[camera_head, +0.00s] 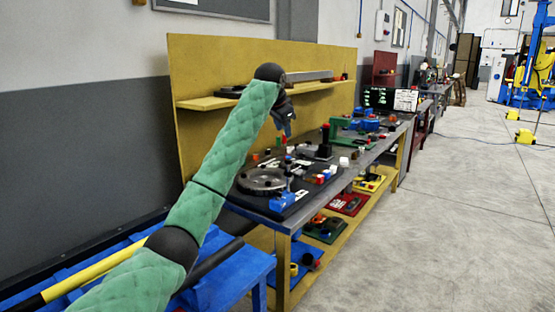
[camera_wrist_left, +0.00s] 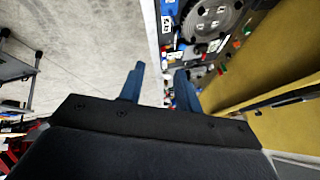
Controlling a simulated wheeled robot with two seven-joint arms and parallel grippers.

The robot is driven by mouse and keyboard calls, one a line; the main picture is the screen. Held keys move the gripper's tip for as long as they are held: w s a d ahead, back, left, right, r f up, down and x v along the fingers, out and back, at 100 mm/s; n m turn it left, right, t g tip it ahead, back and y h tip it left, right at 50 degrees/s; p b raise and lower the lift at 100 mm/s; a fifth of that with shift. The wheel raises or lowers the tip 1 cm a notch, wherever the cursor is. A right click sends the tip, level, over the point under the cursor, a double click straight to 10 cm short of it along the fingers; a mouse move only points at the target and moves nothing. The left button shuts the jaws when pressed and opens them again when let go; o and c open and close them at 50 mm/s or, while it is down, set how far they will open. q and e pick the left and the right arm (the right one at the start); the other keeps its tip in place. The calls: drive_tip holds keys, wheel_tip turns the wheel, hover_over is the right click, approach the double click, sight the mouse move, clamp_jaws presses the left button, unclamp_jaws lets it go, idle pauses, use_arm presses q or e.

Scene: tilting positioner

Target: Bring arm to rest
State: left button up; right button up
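My left arm, in a green quilted cover, reaches in from the lower left of the head view and is raised and stretched out. Its left gripper (camera_head: 287,124) hangs down above the workbench (camera_head: 281,219). In the left wrist view the two blue fingers of the left gripper (camera_wrist_left: 160,85) stand apart with nothing between them. The tilting positioner, a round grey disc (camera_head: 262,180) on a dark base, sits on the near end of the bench. The disc also shows at the top of the left wrist view (camera_wrist_left: 212,18). My right gripper is in neither view.
A yellow back panel with a shelf (camera_head: 215,103) stands behind the bench. Small coloured parts and a black post with a red top (camera_head: 325,140) stand on the bench. A blue table (camera_head: 225,275) is at the near left.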

use_arm(q)
drive_tip(key=s+a+f+n+t, duration=0.1)
drive_tip(key=s+a+f+n, duration=0.3)
drive_tip(key=s+f, duration=0.65)
drive_tip(key=s+a+f+n+t, duration=0.1)
drive_tip(key=s+a+f, duration=0.4)
drive_tip(key=s+f, duration=0.55)
drive_tip(key=s+a+f+n+t, duration=0.1)
drive_tip(key=s+a+f+n, duration=0.2)
drive_tip(key=s+a+f, duration=0.7)
drive_tip(key=s+f+g, duration=0.2)
drive_tip(key=s+f, duration=0.7)
drive_tip(key=s, duration=0.4)
drive_tip(key=s+d+f+g, duration=0.1)
drive_tip(key=s+f+g, duration=0.2)
drive_tip(key=s+f, duration=0.6)
drive_tip(key=s+f+n+g+y, duration=0.1)
drive_tip(key=s+f+g, duration=0.1)
drive_tip(key=s+f, duration=0.7)
drive_tip(key=s, duration=0.8)
drive_tip(key=shift+s+d+f+g, duration=0.2)
drive_tip(key=shift+s+f+g, duration=0.05)
drive_tip(key=shift+f+g, duration=0.1)
